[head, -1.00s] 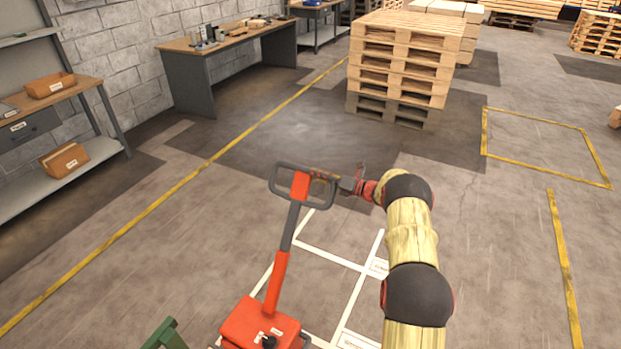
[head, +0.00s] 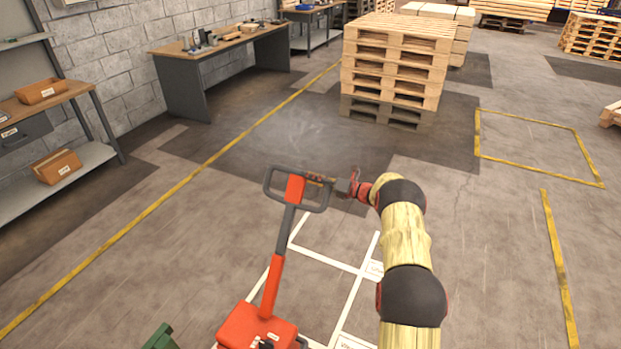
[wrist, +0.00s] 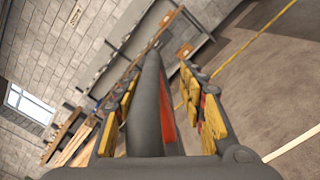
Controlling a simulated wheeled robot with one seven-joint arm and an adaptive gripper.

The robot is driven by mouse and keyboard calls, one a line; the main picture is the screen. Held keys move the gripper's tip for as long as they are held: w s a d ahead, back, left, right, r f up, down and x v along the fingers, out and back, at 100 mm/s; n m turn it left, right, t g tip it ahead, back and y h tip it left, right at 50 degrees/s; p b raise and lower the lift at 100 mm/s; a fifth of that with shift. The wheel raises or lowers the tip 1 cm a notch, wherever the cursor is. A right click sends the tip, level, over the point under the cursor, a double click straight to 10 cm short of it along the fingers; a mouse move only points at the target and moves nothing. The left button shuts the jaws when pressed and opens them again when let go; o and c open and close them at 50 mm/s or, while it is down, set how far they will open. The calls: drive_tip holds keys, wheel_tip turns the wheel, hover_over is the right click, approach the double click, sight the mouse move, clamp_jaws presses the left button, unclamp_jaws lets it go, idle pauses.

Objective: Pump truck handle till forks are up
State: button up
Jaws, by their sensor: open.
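The pallet truck's handle (head: 288,218) is a red and dark grey shaft with a grey loop grip (head: 269,186) on top, leaning slightly right as it rises from the red truck body (head: 256,328). My gripper (head: 325,182) is at the right side of the loop. In the wrist view, the dark grey loop bar (wrist: 148,105) runs between the two yellow-padded fingers of my gripper (wrist: 160,92), with gaps on both sides. My gripper is open around the bar. The forks are not visible.
A stack of wooden pallets (head: 392,75) stands behind the truck. A workbench (head: 215,62) and a shelf with orange bins (head: 55,166) line the left wall. A green object (head: 161,337) sits at the lower left.

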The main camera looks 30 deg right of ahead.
drive_tip(key=shift+d, duration=0.15)
drive_tip(key=v, duration=1.2)
drive_tip(key=p+v, duration=0.1)
drive_tip(key=v, duration=0.8)
idle(0.8)
idle(0.6)
